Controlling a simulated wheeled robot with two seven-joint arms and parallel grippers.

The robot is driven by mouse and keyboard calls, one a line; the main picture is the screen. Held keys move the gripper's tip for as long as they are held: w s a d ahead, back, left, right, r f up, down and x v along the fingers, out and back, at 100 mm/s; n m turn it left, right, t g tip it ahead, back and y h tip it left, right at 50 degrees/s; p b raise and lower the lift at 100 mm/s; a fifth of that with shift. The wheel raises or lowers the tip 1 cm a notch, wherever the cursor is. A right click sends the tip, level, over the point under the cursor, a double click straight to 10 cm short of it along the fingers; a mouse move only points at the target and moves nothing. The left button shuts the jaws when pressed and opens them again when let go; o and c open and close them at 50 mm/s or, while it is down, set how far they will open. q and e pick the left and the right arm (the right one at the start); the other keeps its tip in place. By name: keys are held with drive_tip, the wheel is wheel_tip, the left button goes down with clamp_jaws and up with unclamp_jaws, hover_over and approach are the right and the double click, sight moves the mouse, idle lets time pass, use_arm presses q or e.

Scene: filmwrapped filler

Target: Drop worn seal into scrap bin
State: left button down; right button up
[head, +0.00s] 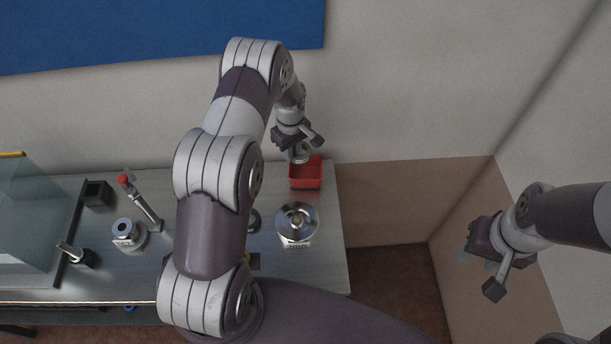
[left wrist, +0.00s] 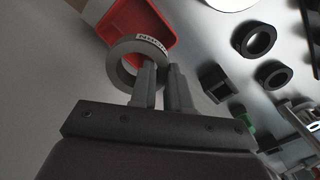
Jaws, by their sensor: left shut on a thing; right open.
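The worn seal is a grey ring (left wrist: 124,55) with a small white label that shows in part. My left gripper (left wrist: 163,85) is shut on the ring's wall, with one finger reaching over the ring's opening. In the head view my left gripper (head: 299,150) is at the far right end of the bench, just above the red scrap bin (head: 307,183). The bin also shows in the left wrist view (left wrist: 130,18), behind the ring. The ring appears above the bin; the exact height is hard to tell. My right gripper (head: 478,254) is open and empty, off the bench at the right.
A shiny round fixture (head: 297,221) with a white label stands in front of the bin. Left along the bench are a red-tipped lever (head: 140,200), a dark box (head: 97,193) and a clear panel (head: 40,205). The left wrist view shows black rings (left wrist: 239,38) on the bench.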

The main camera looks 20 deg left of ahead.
use_arm(q)
drive_tip(key=shift+f, duration=0.5)
drive_tip(key=shift+r, duration=0.1)
use_arm(e)
drive_tip(key=shift+s+f, duration=0.1)
drive_tip(key=shift+f, duration=0.15)
use_arm(q)
drive_tip(key=c, duration=1)
unclamp_jaws()
drive_tip(key=shift+s, duration=0.1)
drive_tip(key=shift+r, duration=0.2)
wheel_tip(320, 180, up, 12)
drive_tip(key=b, duration=0.4)
drive_tip(key=shift+r+b, duration=0.15)
drive_tip(key=shift+b, duration=0.2)
use_arm(e)
wheel_tip(320, 180, down, 5)
drive_tip(key=shift+r, duration=0.15)
